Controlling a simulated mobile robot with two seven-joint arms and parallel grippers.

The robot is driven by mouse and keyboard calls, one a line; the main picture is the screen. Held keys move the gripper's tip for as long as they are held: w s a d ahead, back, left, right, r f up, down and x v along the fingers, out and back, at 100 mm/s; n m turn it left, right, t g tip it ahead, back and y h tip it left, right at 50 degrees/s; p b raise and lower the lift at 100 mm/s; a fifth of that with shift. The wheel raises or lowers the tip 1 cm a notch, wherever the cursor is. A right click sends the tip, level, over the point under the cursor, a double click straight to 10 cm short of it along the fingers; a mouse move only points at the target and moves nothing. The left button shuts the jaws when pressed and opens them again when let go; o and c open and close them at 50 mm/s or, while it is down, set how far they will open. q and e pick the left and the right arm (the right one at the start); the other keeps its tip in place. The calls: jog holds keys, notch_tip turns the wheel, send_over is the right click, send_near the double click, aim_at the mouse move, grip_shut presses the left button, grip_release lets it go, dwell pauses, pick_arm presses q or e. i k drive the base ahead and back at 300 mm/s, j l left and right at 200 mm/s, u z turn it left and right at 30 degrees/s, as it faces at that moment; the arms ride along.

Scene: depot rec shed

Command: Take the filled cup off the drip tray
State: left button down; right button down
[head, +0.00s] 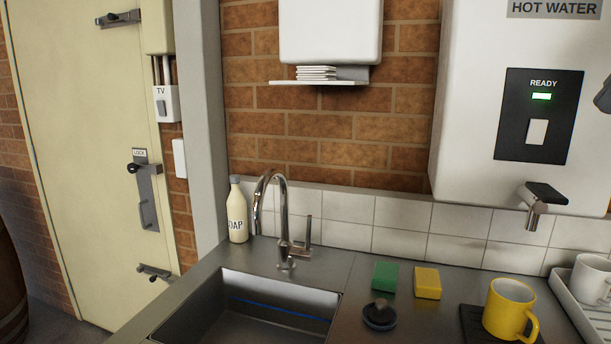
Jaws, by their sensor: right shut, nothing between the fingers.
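A yellow cup (508,308) stands upright at the lower right on a flat dark tray (470,318), which looks like the drip tray. Its handle points down and to the right. I cannot tell how full it is. The tray's front is cut off by the picture's bottom edge. My left gripper is not in view.
The white heater (467,117) has a green READY light and a spout (537,205) above the counter. A white rack (570,296) with a white mug (589,279) is right of the cup. A green sponge (385,276), yellow sponge (428,283) and dark plug (380,317) lie left.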

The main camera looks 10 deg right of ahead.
aim_at(510, 302)
jog(key=k+l, duration=0.1)
jog(key=k, duration=0.4)
jog(key=k+l, duration=0.1)
jog(key=k, duration=0.4)
